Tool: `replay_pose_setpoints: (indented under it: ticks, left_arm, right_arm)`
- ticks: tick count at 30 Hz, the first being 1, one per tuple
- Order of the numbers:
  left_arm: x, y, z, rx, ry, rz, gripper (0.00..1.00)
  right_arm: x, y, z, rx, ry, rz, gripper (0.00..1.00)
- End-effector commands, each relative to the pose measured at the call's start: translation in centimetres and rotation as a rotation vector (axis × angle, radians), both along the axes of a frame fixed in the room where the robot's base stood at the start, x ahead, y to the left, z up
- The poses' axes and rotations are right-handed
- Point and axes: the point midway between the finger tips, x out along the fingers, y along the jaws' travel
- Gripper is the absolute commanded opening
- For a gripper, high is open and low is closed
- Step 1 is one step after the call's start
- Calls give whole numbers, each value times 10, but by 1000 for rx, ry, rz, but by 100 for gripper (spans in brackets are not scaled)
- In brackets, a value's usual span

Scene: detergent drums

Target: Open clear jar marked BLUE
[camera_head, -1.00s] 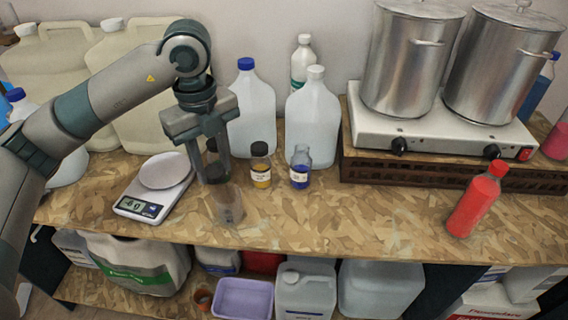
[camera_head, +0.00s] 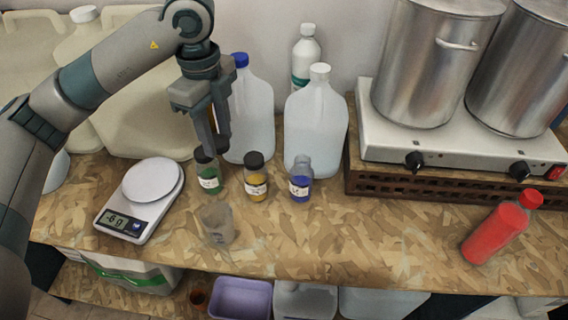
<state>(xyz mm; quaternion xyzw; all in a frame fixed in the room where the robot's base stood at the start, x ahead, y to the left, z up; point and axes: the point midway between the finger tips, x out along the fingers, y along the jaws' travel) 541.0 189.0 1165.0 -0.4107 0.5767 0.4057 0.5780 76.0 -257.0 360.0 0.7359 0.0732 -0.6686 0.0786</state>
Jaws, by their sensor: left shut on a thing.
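The clear jar with blue contents (camera_head: 300,183) stands upright on the worktop, its white label facing me. Its clear neck shows with no dark lid on it. My left gripper (camera_head: 214,145) is left of this jar, above the worktop. It is shut on a dark lid (camera_head: 222,144), partly hidden by the fingers. Behind and below the fingers stands a jar with green contents (camera_head: 209,178) and a black lid. A jar with yellow contents (camera_head: 256,182) and a black lid stands between the green and blue jars. My right gripper is not in view.
An empty clear beaker (camera_head: 217,224) stands in front of the green jar. A scale (camera_head: 140,200) is at left. Large white jugs (camera_head: 316,125) stand behind the jars. A hotplate (camera_head: 440,150) with steel pots and a red bottle (camera_head: 497,233) are at right. The front middle worktop is clear.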

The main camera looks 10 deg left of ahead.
Motion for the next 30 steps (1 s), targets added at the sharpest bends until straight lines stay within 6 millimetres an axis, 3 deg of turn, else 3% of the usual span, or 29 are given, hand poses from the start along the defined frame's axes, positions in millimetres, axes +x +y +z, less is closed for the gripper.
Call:
replay_pose_setpoints:
  ticks: [17, 30]
  left_arm:
    - [0, 0, -6, 0, 2, 1, 8]
    - [-1, -1, -64, -2, 5, 1, 8]
  right_arm:
    - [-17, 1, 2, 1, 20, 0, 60]
    - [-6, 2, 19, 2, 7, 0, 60]
